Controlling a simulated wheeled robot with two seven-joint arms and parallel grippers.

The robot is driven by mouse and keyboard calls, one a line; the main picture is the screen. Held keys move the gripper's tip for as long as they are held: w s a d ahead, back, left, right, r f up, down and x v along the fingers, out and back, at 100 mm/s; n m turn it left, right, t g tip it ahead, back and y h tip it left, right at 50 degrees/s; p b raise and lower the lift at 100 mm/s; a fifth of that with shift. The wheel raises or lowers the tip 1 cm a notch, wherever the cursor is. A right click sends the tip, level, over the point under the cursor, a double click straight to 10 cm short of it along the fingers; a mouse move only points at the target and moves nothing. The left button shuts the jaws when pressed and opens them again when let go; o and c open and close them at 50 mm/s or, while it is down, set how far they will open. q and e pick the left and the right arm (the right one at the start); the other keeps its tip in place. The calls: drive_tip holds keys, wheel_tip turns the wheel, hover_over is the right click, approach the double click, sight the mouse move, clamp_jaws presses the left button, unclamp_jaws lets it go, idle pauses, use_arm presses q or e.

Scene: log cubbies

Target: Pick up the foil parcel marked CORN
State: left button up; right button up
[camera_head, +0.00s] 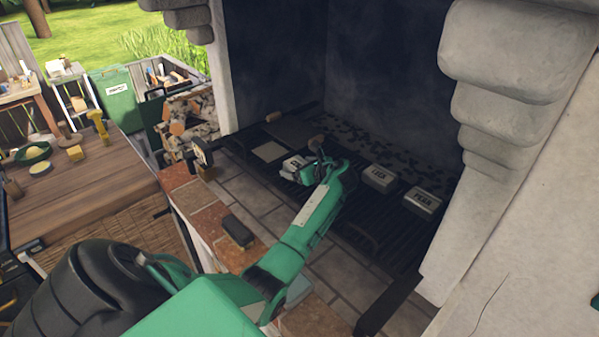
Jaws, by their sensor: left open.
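A pale foil parcel (293,165) lies on the dark grill grate inside the fireplace. Its label is partly hidden and too small to read surely. My left gripper (316,168) is open just right of this parcel, low over the grate; I cannot tell whether it touches. Two more foil parcels lie to the right: one (379,178) with a label that looks like LEEK, and one (422,200) that looks like PEAR. My right gripper is not in view.
A dark block-shaped brush (238,231) lies on the brick ledge. A flat grey plate (269,152) lies left of the parcels. A stone pillar (505,130) bounds the right side. A wooden table (90,200) with small items stands at left.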

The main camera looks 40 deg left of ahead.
use_arm(q)
drive_tip(key=c, duration=1.2)
